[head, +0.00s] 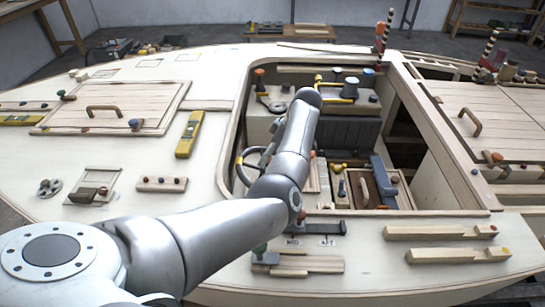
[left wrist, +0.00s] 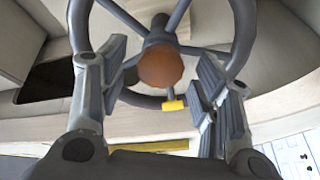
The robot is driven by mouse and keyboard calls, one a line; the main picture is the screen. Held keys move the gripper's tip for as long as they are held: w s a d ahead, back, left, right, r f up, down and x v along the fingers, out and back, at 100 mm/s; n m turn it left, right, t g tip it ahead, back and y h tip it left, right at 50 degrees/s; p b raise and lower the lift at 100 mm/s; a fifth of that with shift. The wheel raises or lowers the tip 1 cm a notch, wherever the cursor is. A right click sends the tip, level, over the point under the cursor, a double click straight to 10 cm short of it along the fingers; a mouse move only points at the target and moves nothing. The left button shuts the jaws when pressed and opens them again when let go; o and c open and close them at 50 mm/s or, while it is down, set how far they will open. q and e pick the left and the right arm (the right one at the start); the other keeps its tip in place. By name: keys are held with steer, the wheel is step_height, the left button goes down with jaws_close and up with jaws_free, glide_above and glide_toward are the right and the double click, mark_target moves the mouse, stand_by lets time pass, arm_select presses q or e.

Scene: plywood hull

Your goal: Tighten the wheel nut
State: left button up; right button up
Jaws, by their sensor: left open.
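The wheel (left wrist: 244,35) is a dark grey ring with spokes and shows large in the left wrist view. The wheel nut (left wrist: 160,66) is a rounded orange-brown piece at its hub. My left gripper (left wrist: 161,78) is open, with one finger on each side of the nut and visible gaps to it. I cannot tell how deep the fingertips reach. A yellow piece (left wrist: 174,105) sits just below the nut. In the head view, part of the wheel rim (head: 239,168) shows left of my left arm, which hides the nut and the gripper. My right gripper is not in view.
The wheel is inside the cockpit opening, near its pale coaming (head: 228,140). A yellow level (head: 189,134) lies on the left deck near a hatch with a handle (head: 104,109). Wooden blocks (head: 437,232) lie on the front deck. A blue part (head: 382,180) stands in the cockpit.

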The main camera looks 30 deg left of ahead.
arm_select(q)
steer(key=shift+f, duration=0.15)
steer(key=c, duration=1)
steer(key=shift+a+r+m+p, duration=0.1)
steer(key=shift+r+m+p, duration=0.15)
steer(key=shift+m+p, duration=0.45)
steer(key=shift+c, duration=0.2)
steer(key=m+p, duration=0.5)
steer(key=p, duration=0.1)
steer(key=shift+r+m+t+p, duration=0.1)
steer(key=shift+m+t+p, duration=0.2)
steer(key=shift+t+p, duration=0.1)
steer(key=m+p, duration=0.3)
steer(key=m, duration=0.1)
steer(key=shift+m+h, duration=0.3)
steer(key=m+p, duration=0.1)
steer(key=m, duration=0.1)
steer(key=m+p, duration=0.1)
steer(key=m, duration=0.1)
steer(key=shift+f+t, duration=0.2)
steer(key=shift+t, duration=0.1)
steer(key=shift+w, duration=0.1)
steer(key=o, duration=1)
steer(key=shift+f, duration=0.1)
